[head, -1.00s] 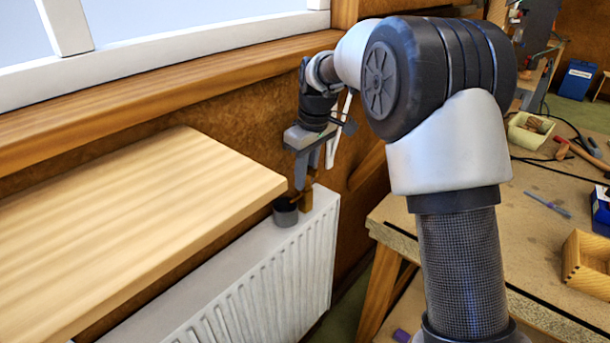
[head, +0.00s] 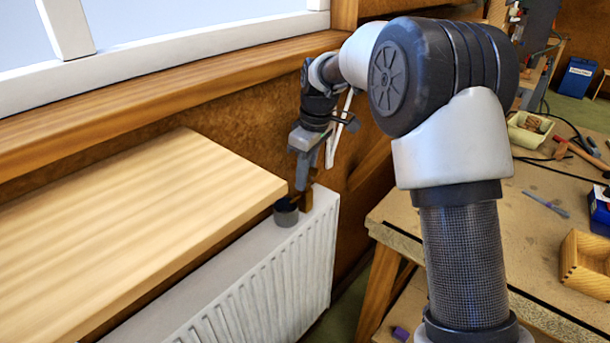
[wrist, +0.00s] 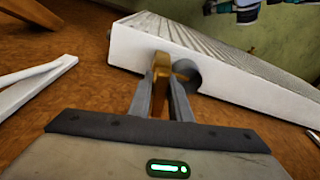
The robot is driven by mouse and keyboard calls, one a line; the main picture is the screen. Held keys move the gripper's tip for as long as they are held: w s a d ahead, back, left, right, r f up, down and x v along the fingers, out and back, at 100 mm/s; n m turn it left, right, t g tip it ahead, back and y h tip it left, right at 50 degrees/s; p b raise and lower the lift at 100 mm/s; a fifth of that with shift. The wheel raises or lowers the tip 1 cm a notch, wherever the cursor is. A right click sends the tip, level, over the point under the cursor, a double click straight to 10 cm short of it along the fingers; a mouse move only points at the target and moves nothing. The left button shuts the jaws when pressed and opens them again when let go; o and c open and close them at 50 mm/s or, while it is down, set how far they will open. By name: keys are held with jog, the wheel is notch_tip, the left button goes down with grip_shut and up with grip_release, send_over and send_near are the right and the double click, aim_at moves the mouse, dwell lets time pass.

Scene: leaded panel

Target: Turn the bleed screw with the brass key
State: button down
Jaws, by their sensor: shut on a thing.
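The brass key (wrist: 160,72) shows as a brass-coloured piece between the fingertips of my gripper (wrist: 165,98), at the top end of the white radiator (wrist: 205,72). In the head view my gripper (head: 302,184) points down at the radiator's far end, shut on the key. A brass-brown piece (head: 307,199) shows just below the fingers there; I cannot tell how much of it is key and how much is fitting. The bleed screw itself cannot be made out behind the fingers and key.
A small dark grey cup (head: 286,214) sits on the radiator top, right beside the fingers. A wooden shelf (head: 140,215) covers the radiator to the left. The window sill (head: 170,100) runs behind. A workbench (head: 540,240) with tools stands at right.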

jog(key=shift+n+p, duration=0.55)
jog(key=shift+n, duration=0.55)
jog(key=shift+n+g+p, duration=0.3)
jog(key=shift+n+p, duration=0.3)
jog(key=shift+n, duration=0.8)
jog(key=shift+p, duration=0.4)
jog(key=shift+n+p, duration=0.3)
jog(key=shift+n, duration=0.4)
